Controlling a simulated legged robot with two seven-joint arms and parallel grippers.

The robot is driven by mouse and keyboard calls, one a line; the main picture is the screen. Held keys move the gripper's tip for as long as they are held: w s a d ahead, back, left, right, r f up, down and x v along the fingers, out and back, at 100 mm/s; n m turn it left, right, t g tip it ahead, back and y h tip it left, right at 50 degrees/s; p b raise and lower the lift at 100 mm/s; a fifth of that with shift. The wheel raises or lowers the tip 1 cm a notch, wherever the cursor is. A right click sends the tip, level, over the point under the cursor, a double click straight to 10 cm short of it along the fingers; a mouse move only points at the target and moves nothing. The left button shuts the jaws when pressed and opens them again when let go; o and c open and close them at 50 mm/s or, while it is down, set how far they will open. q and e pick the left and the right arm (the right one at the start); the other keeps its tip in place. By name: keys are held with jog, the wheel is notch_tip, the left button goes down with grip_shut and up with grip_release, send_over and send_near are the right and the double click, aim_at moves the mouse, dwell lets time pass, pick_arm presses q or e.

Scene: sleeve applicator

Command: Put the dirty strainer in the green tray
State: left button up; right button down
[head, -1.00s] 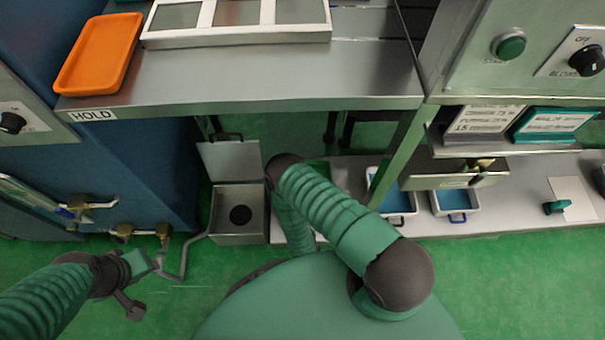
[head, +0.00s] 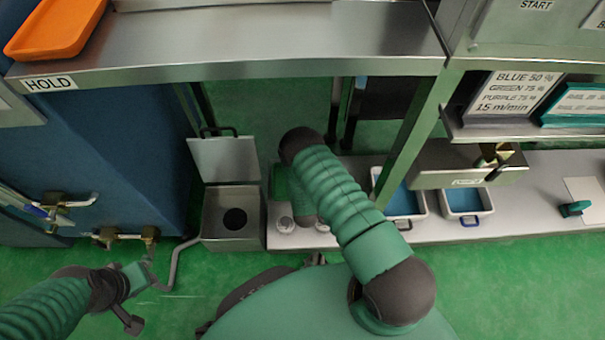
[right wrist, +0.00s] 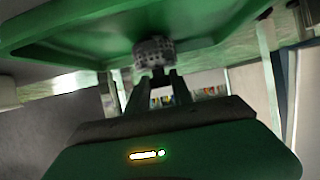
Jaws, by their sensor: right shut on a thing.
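In the right wrist view my right gripper (right wrist: 156,88) is shut on a small grey perforated strainer (right wrist: 154,50). The strainer is at the green tray (right wrist: 75,50), whose rim and inner surface fill the top of that view. I cannot tell whether the strainer touches the tray. In the head view only a piece of the green tray (head: 280,182) shows on the low shelf, beside my right arm. That arm hides the right gripper and the strainer there. My left gripper (head: 133,292) hangs low at the left, away from the tray; its jaw opening is unclear.
Two small pale round pieces (head: 303,224) stand at the low shelf's front edge. A metal box with a raised lid (head: 232,215) is left of them. Blue-lined white trays (head: 464,202) are to the right. A steel counter (head: 250,52) overhangs the shelf.

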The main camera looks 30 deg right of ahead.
jog(key=shift+f, duration=0.4)
jog(key=c, duration=1.1)
grip_release()
pick_arm(q)
jog(key=shift+f, duration=0.3)
pick_arm(e)
jog(key=shift+r, duration=0.1)
jog(key=shift+r+p, duration=0.2)
jog(key=shift+p, duration=0.15)
pick_arm(q)
jog(key=w+p+v, duration=0.1)
jog(key=p+v, duration=0.6)
jog(key=shift+w+r, duration=0.3)
jog(key=shift+r, duration=0.1)
pick_arm(e)
jog(key=v, duration=1.2)
jog(key=shift+f, duration=0.15)
